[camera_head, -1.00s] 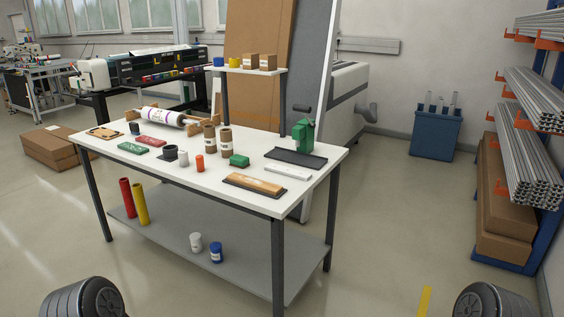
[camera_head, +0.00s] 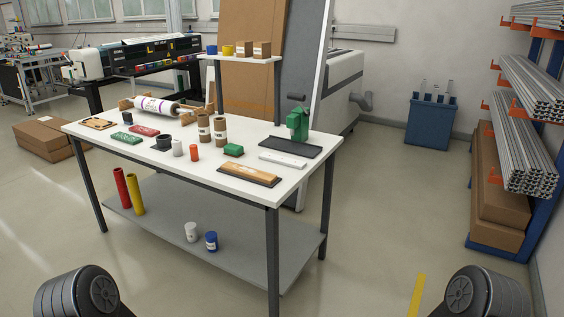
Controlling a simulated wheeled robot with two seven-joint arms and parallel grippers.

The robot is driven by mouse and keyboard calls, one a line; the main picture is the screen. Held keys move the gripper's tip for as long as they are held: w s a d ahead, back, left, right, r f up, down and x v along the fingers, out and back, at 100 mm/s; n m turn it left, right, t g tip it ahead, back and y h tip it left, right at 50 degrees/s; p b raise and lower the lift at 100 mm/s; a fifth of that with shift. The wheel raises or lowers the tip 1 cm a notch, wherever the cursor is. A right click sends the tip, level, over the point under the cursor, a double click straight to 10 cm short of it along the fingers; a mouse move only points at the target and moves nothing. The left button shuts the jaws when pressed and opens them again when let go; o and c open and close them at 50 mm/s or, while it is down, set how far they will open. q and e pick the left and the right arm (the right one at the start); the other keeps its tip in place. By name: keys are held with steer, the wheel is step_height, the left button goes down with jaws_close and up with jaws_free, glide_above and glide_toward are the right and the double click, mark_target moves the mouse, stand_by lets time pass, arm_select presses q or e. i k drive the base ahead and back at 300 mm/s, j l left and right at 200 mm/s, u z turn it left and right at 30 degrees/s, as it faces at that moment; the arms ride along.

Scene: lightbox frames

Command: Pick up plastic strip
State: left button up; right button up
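A white strip (camera_head: 283,159), which looks like the plastic strip, lies flat near the right end of the white worktable (camera_head: 105,142). Neither of my grippers shows; only dark rounded parts of my arms show at the bottom left and bottom right corners.
A grey lower shelf (camera_head: 262,243) carries tubes and jars. The floor before the table is clear. A rack of metal profiles (camera_head: 525,150) stands right.

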mark_target(297, 164)
steer(key=i+l+u, duration=0.2)
steer(key=i, duration=0.45)
steer(key=i+l+u, duration=0.2)
steer(key=i+l, duration=0.25)
steer(key=i, duration=0.15)
steer(key=i+l+u, duration=0.2)
steer(key=i+l, duration=0.25)
steer(key=i, duration=0.1)
